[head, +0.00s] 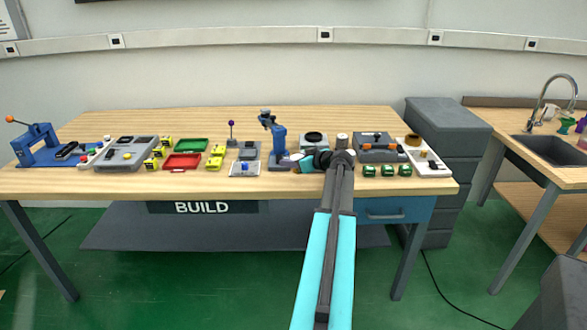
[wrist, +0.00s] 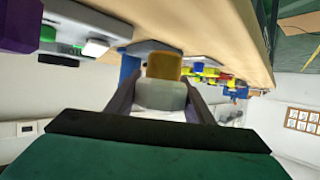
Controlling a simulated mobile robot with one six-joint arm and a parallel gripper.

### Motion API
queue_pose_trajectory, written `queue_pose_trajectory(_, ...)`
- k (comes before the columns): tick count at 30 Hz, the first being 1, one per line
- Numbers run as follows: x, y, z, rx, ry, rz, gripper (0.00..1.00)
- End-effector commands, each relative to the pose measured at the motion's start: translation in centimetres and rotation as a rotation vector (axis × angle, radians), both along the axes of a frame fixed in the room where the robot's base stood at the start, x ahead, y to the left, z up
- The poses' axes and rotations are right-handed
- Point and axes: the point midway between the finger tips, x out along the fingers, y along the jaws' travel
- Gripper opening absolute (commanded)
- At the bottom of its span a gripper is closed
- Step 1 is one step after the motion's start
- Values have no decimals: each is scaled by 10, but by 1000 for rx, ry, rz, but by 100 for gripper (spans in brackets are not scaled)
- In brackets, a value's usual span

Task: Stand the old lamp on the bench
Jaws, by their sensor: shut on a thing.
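My gripper (wrist: 160,95) is shut on a lamp (wrist: 164,66) with a pale grey body and an amber top. The lamp sits between the two dark fingers in the wrist view, where the bench appears tilted above it. In the head view my gripper (head: 300,160) is low over the front middle of the bench (head: 110,186), its wrist turned to the left. The lamp is too small and crowded there to make out well. I cannot tell whether it touches the bench top.
A blue upright device (head: 278,138) stands just left of my gripper. The front edge strip at left is bare.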

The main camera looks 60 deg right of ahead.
Motion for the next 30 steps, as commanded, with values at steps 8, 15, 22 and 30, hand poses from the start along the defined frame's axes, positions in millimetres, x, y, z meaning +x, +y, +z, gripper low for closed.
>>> queue_pose_trajectory(8,0,0,-11,1,1,0,24)
queue_pose_trajectory(15,0,0,-31,1,0,0,24)
queue_pose_trajectory(22,-1,0,-35,0,0,-1,24)
queue_pose_trajectory(30,-1,0,-37,0,0,-1,24)
